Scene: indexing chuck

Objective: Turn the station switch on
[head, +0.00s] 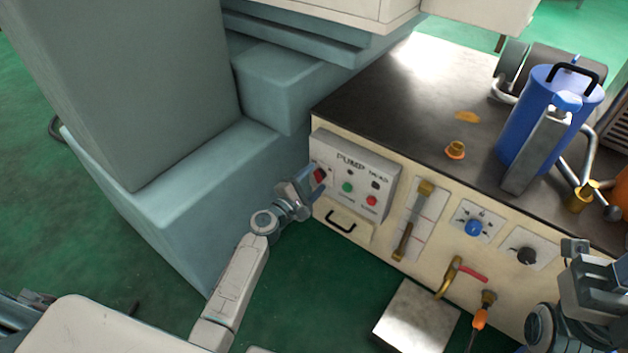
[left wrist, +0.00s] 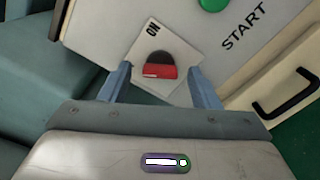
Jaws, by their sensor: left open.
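The station switch (head: 320,174) is a small red and dark rocker at the left end of the panel marked PUMP. In the left wrist view the switch (left wrist: 159,66) sits on a pale plate marked ON at the top; its dark half faces that mark and its red half is nearer me. My left gripper (head: 311,181) is at the switch, its fingers open on either side of it in the left wrist view (left wrist: 160,88). I cannot tell whether it touches the rocker. My right gripper (head: 580,255) is at the right edge, away from the switch.
The panel's green START button (head: 347,187) and red button (head: 371,201) are right of the switch. A black handle (head: 340,222) is below. A blue canister (head: 535,115) stands on the dark bench top (head: 400,105). Large grey-blue machine blocks (head: 180,190) stand close on the left.

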